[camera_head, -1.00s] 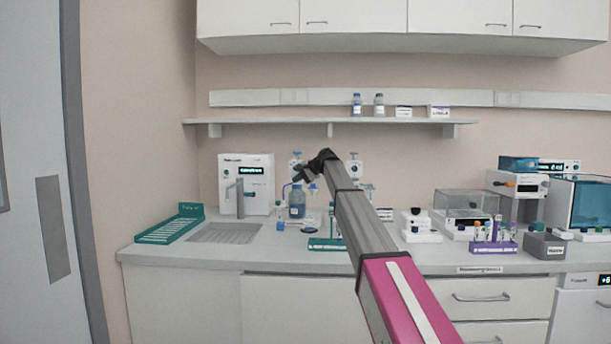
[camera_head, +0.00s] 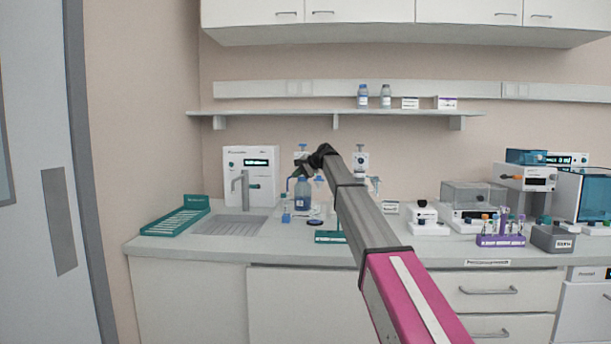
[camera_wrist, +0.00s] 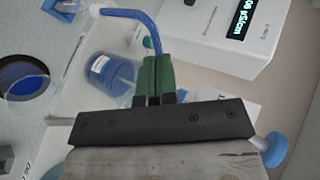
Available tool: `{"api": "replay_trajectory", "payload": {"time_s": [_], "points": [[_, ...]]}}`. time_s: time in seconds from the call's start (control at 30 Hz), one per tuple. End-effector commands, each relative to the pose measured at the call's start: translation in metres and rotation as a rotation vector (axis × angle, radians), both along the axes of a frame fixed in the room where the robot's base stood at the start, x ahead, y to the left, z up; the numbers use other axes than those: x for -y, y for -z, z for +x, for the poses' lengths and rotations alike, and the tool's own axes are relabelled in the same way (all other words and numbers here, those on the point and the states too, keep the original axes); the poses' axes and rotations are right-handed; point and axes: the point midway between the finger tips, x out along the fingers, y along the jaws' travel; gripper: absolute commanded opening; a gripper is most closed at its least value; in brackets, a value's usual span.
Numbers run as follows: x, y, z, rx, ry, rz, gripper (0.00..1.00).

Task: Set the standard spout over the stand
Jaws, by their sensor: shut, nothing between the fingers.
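A blue bent spout (camera_wrist: 130,14) crosses the top of the wrist view, and its tip hangs beside my fingertips. In the head view the blue spout (camera_head: 290,181) shows small, next to the blue bottle (camera_head: 303,194). The bottle (camera_wrist: 112,72) lies left of my fingers in the wrist view. My gripper (camera_wrist: 156,62) has green fingers, shut and empty, very close to the spout's tip; I cannot tell whether they touch. In the head view my gripper (camera_head: 299,172) is above the bottle. A round dark-blue disc (camera_wrist: 24,78) sits on the bench; I cannot tell whether it is the stand.
A white unit with a display (camera_head: 251,174) stands behind the sink (camera_head: 232,225). A green rack (camera_head: 176,217) is at the left. A small blue container (camera_head: 286,212) stands before the bottle. A purple tube rack (camera_head: 500,238) and white instruments fill the right. A shelf (camera_head: 335,113) hangs above.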

Motion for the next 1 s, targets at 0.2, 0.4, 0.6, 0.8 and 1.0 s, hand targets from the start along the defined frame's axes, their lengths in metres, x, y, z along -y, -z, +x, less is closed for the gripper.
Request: {"api": "replay_trajectory", "payload": {"time_s": [0.2,0.4,0.6,0.8,1.0], "points": [[-0.013,0.000,0.000,0.000,0.006,0.001,0.00],[-0.013,0.000,0.001,0.000,0.006,0.001,0.00],[-0.009,0.000,0.000,0.000,0.007,0.000,0.00],[-0.001,0.000,-0.001,0.000,0.006,0.000,0.00],[0.004,-0.001,-0.002,0.000,0.006,0.000,0.00]]}}
